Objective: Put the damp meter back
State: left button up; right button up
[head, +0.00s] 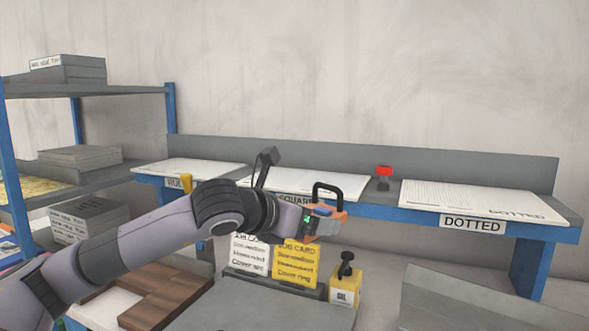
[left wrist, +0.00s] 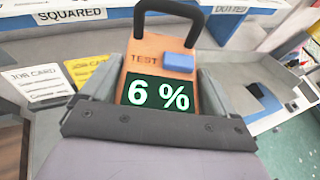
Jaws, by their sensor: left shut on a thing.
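The damp meter (head: 327,226) is an orange device with a black loop handle. In the left wrist view the meter (left wrist: 150,60) shows a blue button, the word TEST and a green reading of 6 %. My left gripper (head: 309,221) is shut on the meter's sides and holds it upright, handle up, in front of the blue-edged bench. In the left wrist view the gripper's fingers (left wrist: 163,85) stand on either side of the meter. My right gripper is not in view.
The bench (head: 400,214) carries paper sheets; its DOTTED label (head: 472,224) is at right. A red-topped object (head: 384,171) stands between sheets. Below are a yellow job card (head: 296,266), a white one (head: 249,257) and a yellow black-topped container (head: 345,287). Grey shelves (head: 110,90) stand left.

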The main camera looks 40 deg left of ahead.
pick_arm(q)
jog(key=s+d+f+m+h, duration=0.1)
jog(key=s+d+f, duration=0.1)
jog(key=d+f, duration=0.2)
jog(key=s+d+f+m+g+h, duration=0.1)
jog(key=s+d+f+m+h, duration=0.1)
jog(key=d+f, duration=0.3)
jog(key=s+d+f+m+h, duration=0.1)
jog(key=s+d+f, duration=0.3)
jog(key=f, duration=0.5)
jog(key=shift+s+d+g+h, duration=0.25)
jog(key=shift+d+g+h, duration=0.15)
jog(key=shift+d+h, duration=0.3)
jog(key=shift+w+d+f, duration=0.1)
jog(key=shift+d+f, duration=0.05)
jog(key=shift+d, duration=0.1)
